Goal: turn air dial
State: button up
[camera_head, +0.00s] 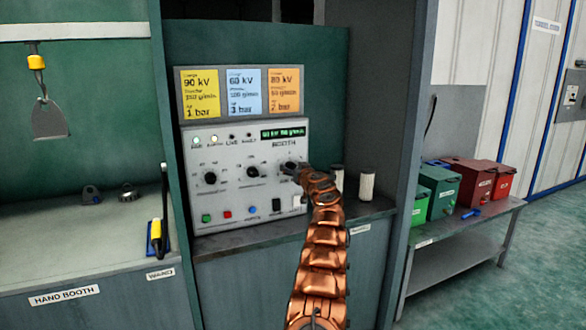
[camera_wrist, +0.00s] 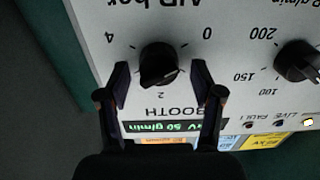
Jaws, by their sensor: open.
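The air dial (camera_wrist: 160,60) is a round black knob on the grey control panel (camera_head: 225,165). In the wrist view, which is upside down, it is marked "AIR bar" with 0, 2 and 4 around it. My gripper (camera_wrist: 160,72) is open, with one dark finger on each side of the knob's near edge. I cannot tell whether the fingers touch it, and the knob's pointer is too dark to read. In the head view my gripper (camera_head: 290,167) covers the panel's rightmost dial.
Two other knobs, the left (camera_head: 210,178) and middle (camera_head: 253,171), share the panel below a green display (camera_head: 283,133). Yellow, blue and orange setting cards (camera_head: 199,93) stand above. White-topped cylinders (camera_head: 367,186) stand right of the panel. Coloured boxes (camera_head: 440,190) are on a side table.

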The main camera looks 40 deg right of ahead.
jog(key=c, duration=1.1)
jog(key=shift+m, duration=0.3)
jog(key=m, duration=0.7)
jog(key=m+p, duration=0.1)
jog(key=m, duration=0.7)
jog(key=m+p, duration=0.1)
jog(key=m, duration=0.7)
jog(key=shift+s+d+f, duration=0.1)
jog(key=shift+d+f, duration=0.05)
jog(key=shift+f, duration=0.1)
